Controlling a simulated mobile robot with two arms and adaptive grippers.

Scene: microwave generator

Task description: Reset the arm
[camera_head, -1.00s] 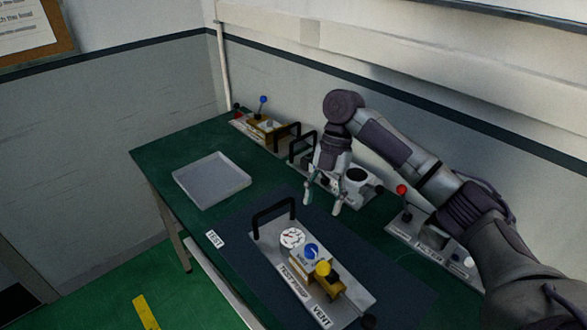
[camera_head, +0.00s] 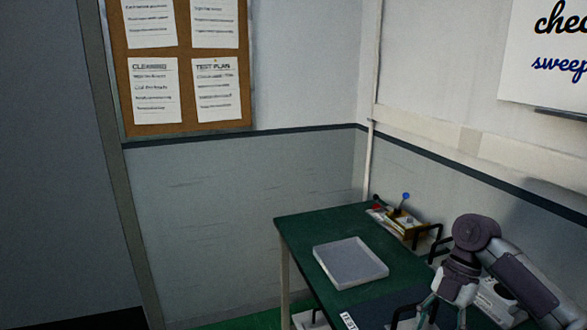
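My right arm comes in from the right edge, and its gripper (camera_head: 442,316) points down over the near right part of the green table (camera_head: 330,222). Its fingers are apart with nothing seen between them, though the tips are at or beyond the bottom edge. A black handle (camera_head: 402,316) shows just left of it, at the bottom edge. My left gripper is not in view.
A shallow grey tray (camera_head: 350,262) lies on the table, left of my gripper. A device with a blue-knobbed lever (camera_head: 405,197) stands at the far corner. A corkboard (camera_head: 186,131) hangs on the left wall; a white board (camera_head: 546,60) is at upper right.

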